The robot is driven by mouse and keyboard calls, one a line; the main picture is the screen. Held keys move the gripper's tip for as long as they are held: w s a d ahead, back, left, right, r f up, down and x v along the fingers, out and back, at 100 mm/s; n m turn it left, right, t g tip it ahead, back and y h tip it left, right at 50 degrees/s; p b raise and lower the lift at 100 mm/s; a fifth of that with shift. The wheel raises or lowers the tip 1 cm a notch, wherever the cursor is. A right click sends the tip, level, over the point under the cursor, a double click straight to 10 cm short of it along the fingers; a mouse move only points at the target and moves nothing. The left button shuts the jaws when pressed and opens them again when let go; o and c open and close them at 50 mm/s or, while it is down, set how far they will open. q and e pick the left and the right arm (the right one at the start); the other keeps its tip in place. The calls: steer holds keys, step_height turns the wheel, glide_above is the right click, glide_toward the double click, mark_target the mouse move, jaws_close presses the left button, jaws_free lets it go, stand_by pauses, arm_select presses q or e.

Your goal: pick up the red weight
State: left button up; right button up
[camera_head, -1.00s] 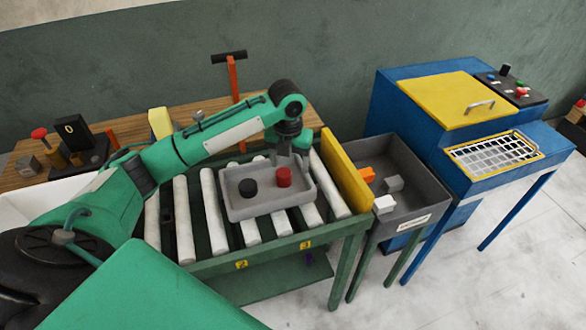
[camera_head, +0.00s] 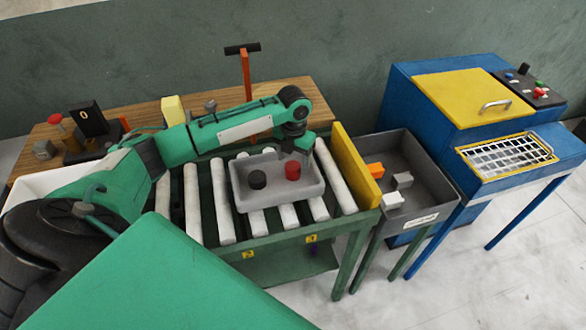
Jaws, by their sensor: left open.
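The red weight (camera_head: 292,171) is a short red cylinder. It stands upright in a shallow grey tray (camera_head: 243,204) on the roller conveyor. My left gripper (camera_head: 296,156) is open, pointing down just above and behind the red weight at the tray's back right. Its fingers are small in the picture, and I cannot tell whether they touch the weight. My right gripper is out of view.
A yellow board (camera_head: 356,168) stands at the conveyor's right end. Beyond it is a grey bin (camera_head: 408,216) with an orange block (camera_head: 375,169) and pale blocks. A blue machine (camera_head: 420,122) stands at right. A wooden bench (camera_head: 210,100) lies behind.

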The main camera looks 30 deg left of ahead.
mark_target(293, 165)
arm_select(q)
steer(key=f+p, duration=0.1)
steer(key=f, duration=0.3)
steer(key=shift+s+f, duration=0.15)
steer(key=shift+s, duration=0.05)
jaws_close()
